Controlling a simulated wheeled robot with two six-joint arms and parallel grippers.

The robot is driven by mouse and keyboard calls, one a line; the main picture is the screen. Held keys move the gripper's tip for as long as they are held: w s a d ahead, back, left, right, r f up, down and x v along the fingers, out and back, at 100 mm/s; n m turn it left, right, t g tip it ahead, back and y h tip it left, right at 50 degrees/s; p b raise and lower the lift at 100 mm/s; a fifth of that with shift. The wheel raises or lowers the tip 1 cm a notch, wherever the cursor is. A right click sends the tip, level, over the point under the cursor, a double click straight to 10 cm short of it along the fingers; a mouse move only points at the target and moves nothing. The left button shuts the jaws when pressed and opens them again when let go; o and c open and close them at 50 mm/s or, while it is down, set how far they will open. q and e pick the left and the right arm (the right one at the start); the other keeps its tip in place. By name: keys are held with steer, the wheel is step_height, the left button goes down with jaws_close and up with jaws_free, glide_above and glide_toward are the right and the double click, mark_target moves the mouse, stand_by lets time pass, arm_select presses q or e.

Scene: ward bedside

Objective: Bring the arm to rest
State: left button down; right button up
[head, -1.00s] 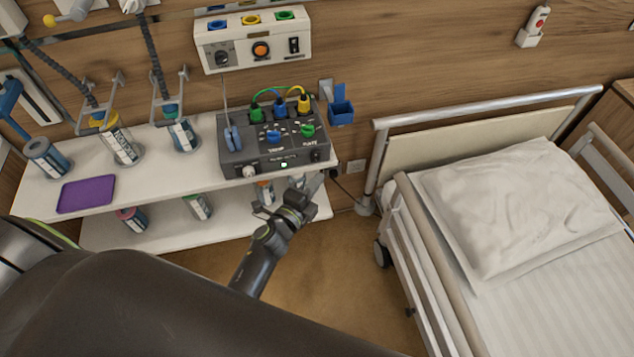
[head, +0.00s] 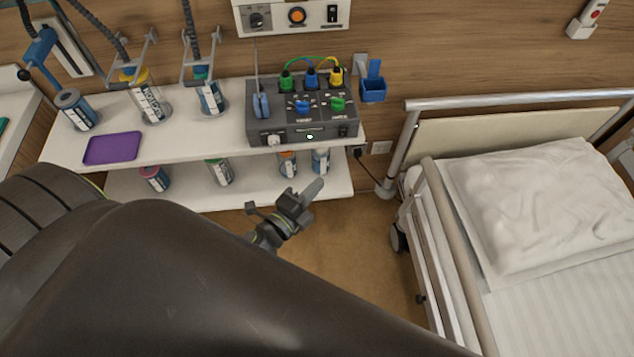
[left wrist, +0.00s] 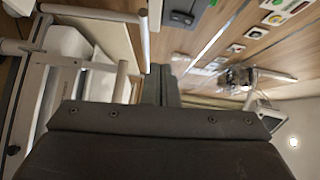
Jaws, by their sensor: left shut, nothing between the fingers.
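My left gripper (head: 309,192) shows in the head view, in front of the lower shelf's right end and left of the bed. Its fingers are shut with nothing between them. My large dark arm link fills the lower left of the head view and hides part of the forearm. In the left wrist view the shut fingers (left wrist: 163,85) point away from the camera, past the dark gripper body. My right gripper does not show in either view.
The shelf unit (head: 215,135) carries a dark device (head: 303,112) with coloured plugs, a purple tray (head: 112,148) and several canisters. A bed (head: 530,210) with rails stands at the right. Brown floor (head: 345,245) lies open between them.

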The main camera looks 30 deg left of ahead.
arm_select(q)
steer(key=shift+f, duration=0.1)
stand_by(0.3)
steer(key=s+a+f+n+g+y, duration=0.15)
steer(key=s+f+n, duration=0.25)
steer(key=f, duration=0.4)
steer(key=s+a+f+n+g+y, duration=0.1)
steer(key=s+a+f+n+g, duration=0.2)
steer(key=f, duration=0.5)
steer(key=s+a+f+n+g+y, duration=0.2)
steer(key=s+f+n+g, duration=0.15)
steer(key=f, duration=0.45)
steer(key=s+a+f+n+g, duration=0.2)
steer(key=s+f+n+g, duration=0.2)
steer(key=s, duration=0.7)
steer(key=s+a+f+n+g, duration=0.2)
steer(key=s+f+n, duration=0.3)
steer(key=s+f, duration=0.4)
steer(key=s+g, duration=0.1)
steer(key=s, duration=0.2)
steer(key=shift+s+a+n+g, duration=0.15)
steer(key=shift+s+n+g, duration=0.15)
steer(key=shift+n+g, duration=0.1)
steer(key=shift+w+f, duration=0.1)
